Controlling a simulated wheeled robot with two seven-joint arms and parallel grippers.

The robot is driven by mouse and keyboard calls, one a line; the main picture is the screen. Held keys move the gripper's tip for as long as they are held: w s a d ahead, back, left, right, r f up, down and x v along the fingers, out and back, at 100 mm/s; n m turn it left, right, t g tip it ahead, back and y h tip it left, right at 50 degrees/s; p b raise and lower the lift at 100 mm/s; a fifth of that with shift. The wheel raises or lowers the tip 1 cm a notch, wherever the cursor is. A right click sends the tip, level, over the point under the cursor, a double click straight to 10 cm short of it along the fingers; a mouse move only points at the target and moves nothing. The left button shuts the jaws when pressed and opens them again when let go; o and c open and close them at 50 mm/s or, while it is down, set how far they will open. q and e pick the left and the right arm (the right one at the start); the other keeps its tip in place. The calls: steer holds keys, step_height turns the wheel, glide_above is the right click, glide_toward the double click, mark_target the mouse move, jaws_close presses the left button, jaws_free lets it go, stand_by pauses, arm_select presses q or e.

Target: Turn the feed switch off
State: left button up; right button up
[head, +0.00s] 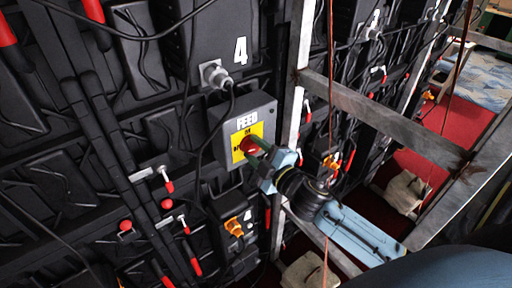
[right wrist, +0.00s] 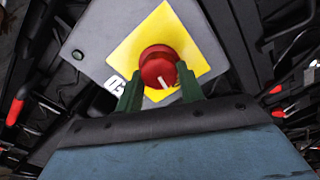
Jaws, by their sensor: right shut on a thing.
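The feed switch is a grey box (head: 262,112) marked FEED on the back of the video wall, with a yellow plate (head: 239,151) and a red round knob (head: 250,146). In the right wrist view the red knob (right wrist: 159,67) stands on the yellow plate (right wrist: 190,42), with a white mark on its face pointing toward the lower right. My right gripper (head: 256,149) reaches the box from the lower right. Its green fingers (right wrist: 160,93) are shut on the knob from both sides. The fingers hide part of the plate's lettering. My left gripper is not in view.
A cable plug (head: 215,75) and black cable sit just above the box. Metal truss bars (head: 385,118) cross behind my right arm. Red-handled levers (head: 167,180) and an orange connector (head: 234,227) stick out from the black panels nearby.

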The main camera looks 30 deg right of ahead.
steer(key=shift+n, duration=1.1)
steer(key=o, duration=1)
steer(key=s+d+b, duration=0.1)
steer(key=s+b, duration=0.1)
steer(key=s, duration=1.1)
steer(key=shift+s, duration=0.15)
steer(key=shift+f, duration=0.15)
